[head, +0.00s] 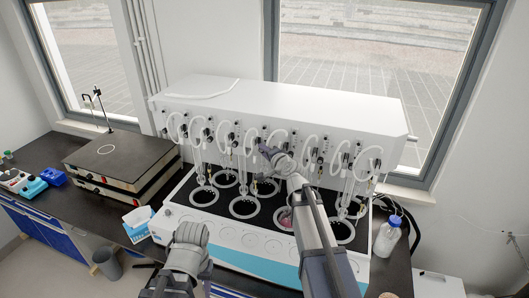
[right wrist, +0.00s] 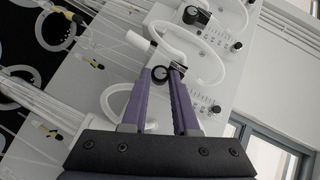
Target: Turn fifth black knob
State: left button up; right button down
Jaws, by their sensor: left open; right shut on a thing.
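The white multi distiller (head: 270,98) stands on the bench, with a row of black knobs along its front face. My right gripper (head: 264,151) reaches up to a knob near the middle of the row. In the right wrist view its two purple fingers close on a black knob (right wrist: 159,73). A neighbouring black knob (right wrist: 192,15) shows further up that panel. The fingers partly hide the held knob, so its angle is unclear. My left gripper (head: 188,236) is low at the front, apart from the distiller. It holds nothing visible; its fingertips are hard to make out.
Glass tubes and looped white hoses hang close around the knobs. Dark round heating wells (head: 243,207) lie below. A blue-capped bottle (head: 387,238) stands at the right, a black-topped box (head: 112,158) at the left. A blue-and-white box (head: 138,222) stands near the distiller's left corner.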

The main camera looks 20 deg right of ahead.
jog(key=m+t+b, duration=0.1)
jog(key=b, duration=0.2)
jog(key=m+t+y+b, duration=0.1)
jog(key=t+b, duration=0.1)
jog(key=b, duration=0.1)
jog(key=shift+s+f+m+b, duration=0.1)
jog(key=shift+f+m+b, duration=0.25)
jog(key=shift+m+b, duration=0.05)
jog(key=c, duration=0.7)
grip_release()
jog(key=shift+d, duration=0.1)
jog(key=s, duration=0.2)
jog(key=s+d, duration=0.1)
jog(key=s, duration=0.4)
jog(key=shift+s+d, duration=0.2)
jog(key=shift+s, duration=0.1)
